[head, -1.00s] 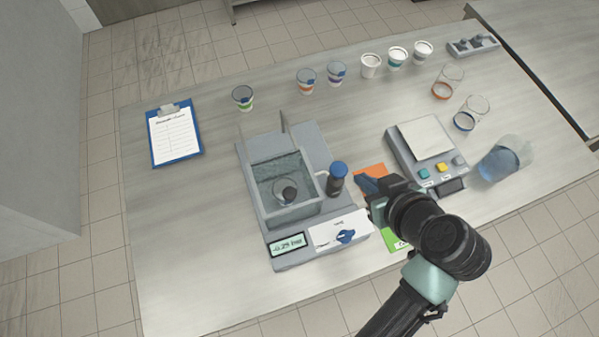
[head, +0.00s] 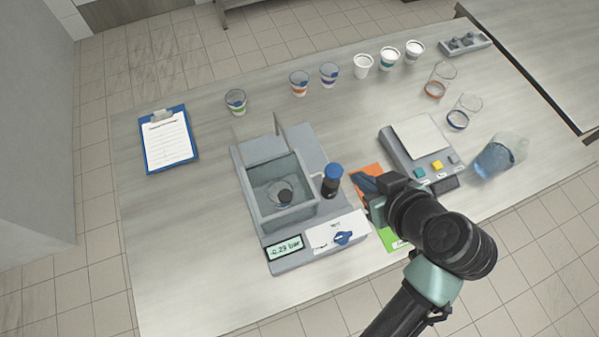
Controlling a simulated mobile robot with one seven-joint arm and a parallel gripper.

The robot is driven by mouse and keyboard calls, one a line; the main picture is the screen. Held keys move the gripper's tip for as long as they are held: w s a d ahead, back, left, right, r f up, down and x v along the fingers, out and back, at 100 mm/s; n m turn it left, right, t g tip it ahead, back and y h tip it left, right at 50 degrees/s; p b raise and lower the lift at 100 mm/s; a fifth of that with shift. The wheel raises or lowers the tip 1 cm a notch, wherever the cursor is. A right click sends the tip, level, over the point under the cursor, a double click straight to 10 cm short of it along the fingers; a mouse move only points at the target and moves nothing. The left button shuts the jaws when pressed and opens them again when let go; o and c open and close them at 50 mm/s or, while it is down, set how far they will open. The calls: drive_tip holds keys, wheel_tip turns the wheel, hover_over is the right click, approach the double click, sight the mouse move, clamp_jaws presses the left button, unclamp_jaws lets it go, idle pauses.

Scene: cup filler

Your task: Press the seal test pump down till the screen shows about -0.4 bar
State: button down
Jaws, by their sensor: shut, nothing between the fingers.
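The seal test unit (head: 340,196) stands on the table in the head view, with a clear-walled chamber (head: 262,207) at its left. A dark round piece sits in the chamber. The pump (head: 332,181), a dark cylinder with a blue cap, stands upright right of the chamber. The screen (head: 285,248) at the front reads -0.29 bar. A blue knob (head: 343,238) sits on a white panel beside the screen. My gripper (head: 358,183) is shut and empty just right of the pump, apart from it as far as I can tell; my wrist partly hides it.
A scale (head: 418,138) with coloured buttons and a jug (head: 500,156) of blue liquid stand to the right. Orange (head: 368,171) and green cards lie under my wrist. Several cups (head: 329,75) line the back. A clipboard (head: 168,140) lies left; the table between is clear.

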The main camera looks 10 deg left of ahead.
drive_tip(key=shift+s+r, duration=0.25)
drive_tip(key=shift+r, duration=0.75)
drive_tip(key=p, duration=0.2)
hover_over(332, 166)
drive_tip(key=s+d, duration=0.2)
drive_tip(key=s, duration=0.1)
drive_tip(key=f, duration=0.6)
drive_tip(key=shift+w+a+f, duration=0.15)
drive_tip(key=shift+w+f, duration=0.05)
drive_tip(key=shift+f, duration=0.2)
wheel_tip(332, 166, down, 3)
drive_tip(key=shift+r, duration=0.2)
drive_tip(key=shift+w+f+p, duration=0.1)
drive_tip(key=shift+f+p, duration=0.25)
drive_tip(key=shift+f, duration=0.5)
